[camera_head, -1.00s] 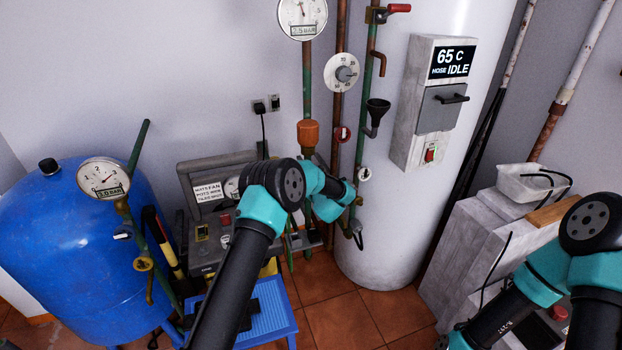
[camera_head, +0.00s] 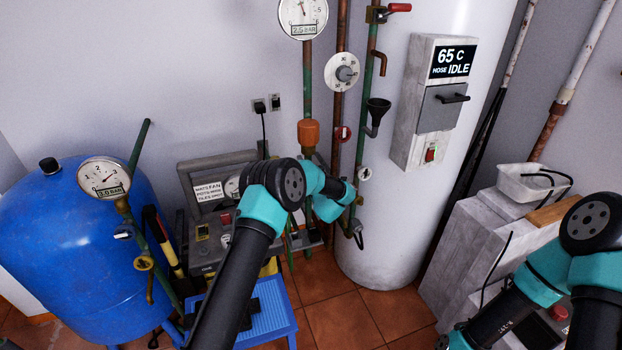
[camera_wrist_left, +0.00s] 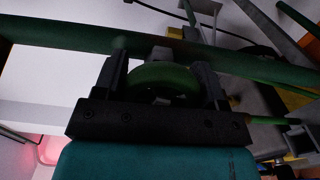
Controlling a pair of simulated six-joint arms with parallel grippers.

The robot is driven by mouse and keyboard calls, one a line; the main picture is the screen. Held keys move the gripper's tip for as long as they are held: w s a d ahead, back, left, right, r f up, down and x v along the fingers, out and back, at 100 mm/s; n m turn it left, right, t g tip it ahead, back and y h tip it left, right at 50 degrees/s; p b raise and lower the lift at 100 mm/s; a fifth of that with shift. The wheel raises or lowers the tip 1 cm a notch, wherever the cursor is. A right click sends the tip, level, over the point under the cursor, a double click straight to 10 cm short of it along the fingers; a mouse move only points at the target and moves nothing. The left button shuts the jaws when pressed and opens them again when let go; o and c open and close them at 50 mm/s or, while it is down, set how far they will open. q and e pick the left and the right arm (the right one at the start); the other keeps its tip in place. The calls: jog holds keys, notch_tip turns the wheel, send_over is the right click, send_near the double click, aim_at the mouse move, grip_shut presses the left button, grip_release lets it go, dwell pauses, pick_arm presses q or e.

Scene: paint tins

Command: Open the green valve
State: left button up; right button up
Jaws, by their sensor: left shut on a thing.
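The green valve shows in the left wrist view as a dark green rounded handwheel (camera_wrist_left: 165,78) on a green pipe (camera_wrist_left: 230,62). My left gripper (camera_wrist_left: 163,72) has one black finger on each side of the handwheel and is shut on it. In the head view my left arm reaches to the pipes in front of the white tank, and its wrist hides the valve and the fingers.
A blue tank (camera_head: 60,245) stands left, a control box (camera_head: 434,105) hangs on the white tank (camera_head: 385,250). A blue step stool (camera_head: 270,310) is below.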

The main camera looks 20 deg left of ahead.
pick_arm(q)
jog(key=shift+n, duration=1)
jog(key=o, duration=0.9)
jog(key=v, duration=1.7)
jog(key=shift+s+d, duration=0.1)
jog(key=shift+s, duration=0.1)
